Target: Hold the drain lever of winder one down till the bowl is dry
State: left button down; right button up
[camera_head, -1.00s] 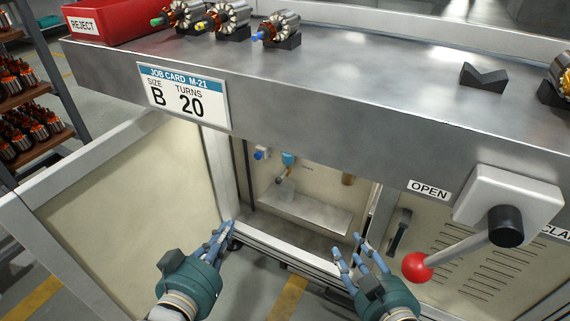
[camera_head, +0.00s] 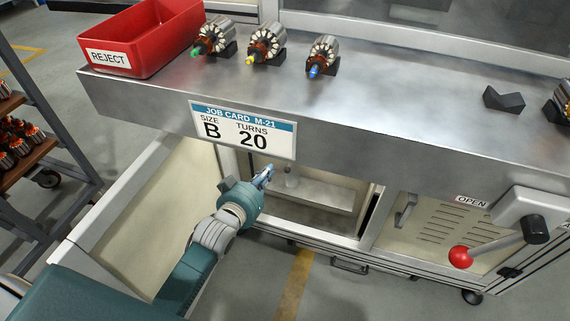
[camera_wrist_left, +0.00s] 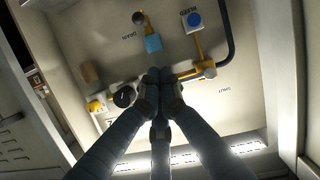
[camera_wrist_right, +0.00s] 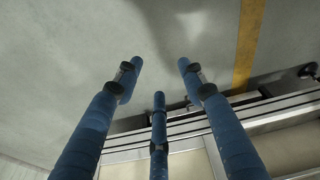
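In the left wrist view, seen upside down, a light-blue bowl (camera_wrist_left: 153,43) hangs on a pipe on the cabinet's inner back wall. A yellow lever with a black knob (camera_wrist_left: 139,18), beside a small label, adjoins it; I take this as the drain lever. My left gripper (camera_wrist_left: 160,76) points at the wall with its fingertips together, shut and seemingly empty, apart from the lever. In the head view the left gripper (camera_head: 265,175) is at the open cabinet, under the job card. My right gripper (camera_wrist_right: 160,80) is open and empty above the floor, outside the head view.
A blue knob (camera_wrist_left: 193,20), a gauge (camera_wrist_left: 123,97) and yellow pipe fittings (camera_wrist_left: 207,69) share the wall. The bench's front with the job card (camera_head: 243,131) overhangs the opening. A red-knobbed lever (camera_head: 461,257) juts out at right. A red reject bin (camera_head: 150,40) stands on top.

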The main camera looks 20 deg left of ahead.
pick_arm(q)
jog(key=b, duration=0.3)
send_over(290, 164)
jog(key=s+a, duration=0.2)
jog(key=s, duration=0.2)
notch_tip(290, 164, down, 3)
jog(key=shift+s+d+f+b, duration=0.1)
jog(key=shift+d+f+b, duration=0.1)
jog(key=shift+f, duration=0.75)
jog(key=shift+s+d+f+b, duration=0.1)
jog(key=shift+f+b, duration=0.1)
jog(key=shift+f, duration=0.7)
pick_arm(e)
notch_tip(290, 164, up, 13)
jog(key=w, duration=0.2)
jog(key=shift+w+r+t, duration=0.15)
jog(key=shift+t, duration=0.25)
